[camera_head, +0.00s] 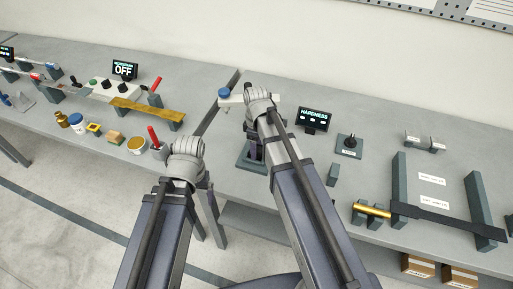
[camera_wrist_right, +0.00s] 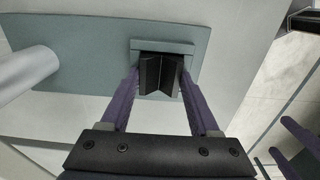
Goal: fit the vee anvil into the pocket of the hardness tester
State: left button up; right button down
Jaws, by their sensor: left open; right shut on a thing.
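The vee anvil (camera_wrist_right: 159,74) is a dark block with a V groove. In the right wrist view my right gripper (camera_wrist_right: 158,82) is shut on it, one purple finger on each side. A grey-green block with a raised rim (camera_wrist_right: 162,46), on the hardness tester's base plate (camera_wrist_right: 100,52), lies directly behind and under the anvil. The anvil overlaps it and hides the pocket; I cannot tell whether it is inside or above. In the head view the hardness tester (camera_head: 245,164) is mostly hidden by my right arm. My left gripper (camera_head: 186,147) is open, fingers mostly hidden, left of the tester.
A pale cylinder (camera_wrist_right: 28,68) stands left of the anvil. The HARDNESS display (camera_head: 312,118) and a dark fixture (camera_head: 349,144) are right of the tester. A tall bracket (camera_head: 399,190) stands further right. Jars, including a white one (camera_head: 77,124), stand on the left bench.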

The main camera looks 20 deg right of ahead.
jog(key=shift+c, duration=0.6)
grip_release()
jog(key=shift+r, duration=0.15)
notch_tip(320, 180, up, 12)
jog(key=p, duration=1.2)
notch_tip(320, 180, down, 12)
jog(key=b, duration=1.1)
jog(key=shift+b, duration=0.35)
jog(key=shift+r, duration=0.15)
